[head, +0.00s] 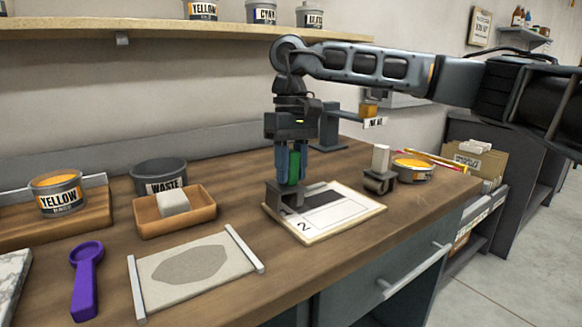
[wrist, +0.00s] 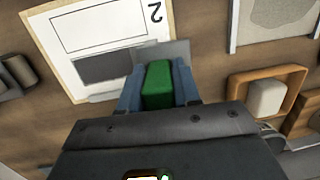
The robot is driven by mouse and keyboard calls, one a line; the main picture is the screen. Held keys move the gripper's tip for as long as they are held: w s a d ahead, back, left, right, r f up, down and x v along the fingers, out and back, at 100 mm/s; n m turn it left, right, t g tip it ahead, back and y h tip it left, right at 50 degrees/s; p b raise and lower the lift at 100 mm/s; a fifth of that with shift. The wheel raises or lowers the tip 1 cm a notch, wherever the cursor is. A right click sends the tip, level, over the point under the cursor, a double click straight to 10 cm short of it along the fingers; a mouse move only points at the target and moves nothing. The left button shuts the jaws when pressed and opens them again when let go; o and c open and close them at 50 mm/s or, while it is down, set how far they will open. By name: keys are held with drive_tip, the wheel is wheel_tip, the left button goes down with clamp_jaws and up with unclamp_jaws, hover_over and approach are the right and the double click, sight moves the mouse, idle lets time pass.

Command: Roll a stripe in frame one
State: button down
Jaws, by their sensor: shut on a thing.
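My gripper (head: 291,168) is shut on the green handle (head: 292,167) of a grey-framed roller (head: 287,194). The roller is upright at the left edge of the printed card (head: 368,209), low over it or touching; I cannot tell which. The wrist view shows the green handle (wrist: 158,84) between the fingers. The card has two frames. Frame two (head: 334,217), marked 2, is blank and nearer the front. Behind it, frame one holds a dark band (head: 322,198), also seen in the wrist view (wrist: 100,66). The roller partly hides frame one and its number.
A second roller with a white handle (head: 381,158) stands right of the card, by an open yellow ink tin (head: 412,170). On the left are a waste tub (head: 160,176), an orange tray (head: 178,222) with a white block, a purple spoon-like tool (head: 85,282) and a grey-stained sheet (head: 160,285).

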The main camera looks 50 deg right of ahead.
drive_tip(key=shift+f+b, duration=0.5)
drive_tip(key=shift+f, duration=0.15)
idle(0.4)
